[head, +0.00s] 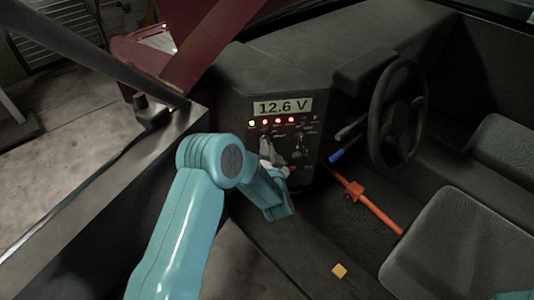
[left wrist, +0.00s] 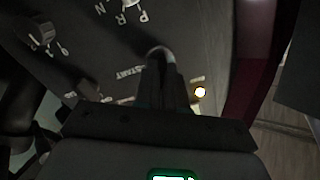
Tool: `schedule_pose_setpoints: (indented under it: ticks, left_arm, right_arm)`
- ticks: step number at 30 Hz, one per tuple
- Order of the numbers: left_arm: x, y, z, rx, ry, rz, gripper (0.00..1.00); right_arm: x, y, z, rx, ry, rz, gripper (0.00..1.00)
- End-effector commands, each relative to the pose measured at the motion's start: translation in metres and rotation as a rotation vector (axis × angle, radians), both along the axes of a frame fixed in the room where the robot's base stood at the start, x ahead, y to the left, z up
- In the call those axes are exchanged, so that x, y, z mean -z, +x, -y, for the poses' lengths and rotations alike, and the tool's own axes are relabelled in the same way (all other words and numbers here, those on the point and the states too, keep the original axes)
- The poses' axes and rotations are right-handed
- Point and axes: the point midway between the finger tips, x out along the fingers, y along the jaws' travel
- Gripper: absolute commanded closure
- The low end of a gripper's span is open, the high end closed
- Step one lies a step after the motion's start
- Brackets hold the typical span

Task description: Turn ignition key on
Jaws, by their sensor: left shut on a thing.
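The dark control panel (head: 309,150) stands left of the steering wheel, with a 12.6 V display and a row of lit lamps. My left gripper (head: 268,150) is at the left part of this panel, on the teal arm. A yellow lamp (left wrist: 200,92) glows to the right of the fingers. My right gripper is not in view.
A rotary knob (left wrist: 41,34) and an R/N selector (left wrist: 128,12) sit near the fingers on the panel. The steering wheel (head: 397,112), a blue-tipped lever (head: 337,155) and an orange lever (head: 372,207) are to the right. Grey seats (head: 465,245) fill the lower right.

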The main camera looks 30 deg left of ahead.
Motion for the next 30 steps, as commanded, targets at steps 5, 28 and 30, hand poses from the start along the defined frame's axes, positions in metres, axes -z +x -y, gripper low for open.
schedule_pose_setpoints:
  ticks: [5, 28, 30]
  left_arm:
    - [0.002, 0.0, 0.0, 0.0, 0.091, -0.067, 1.0]
    - [0.001, 0.0, 0.0, -0.001, 0.195, -0.144, 1.0]
    - [0.001, 0.0, 0.0, -0.001, 0.195, -0.144, 0.87]
  right_arm:
    - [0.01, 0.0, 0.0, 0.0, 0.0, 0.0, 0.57]
    - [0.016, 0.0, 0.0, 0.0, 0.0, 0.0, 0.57]
    - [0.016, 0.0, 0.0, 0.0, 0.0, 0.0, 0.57]
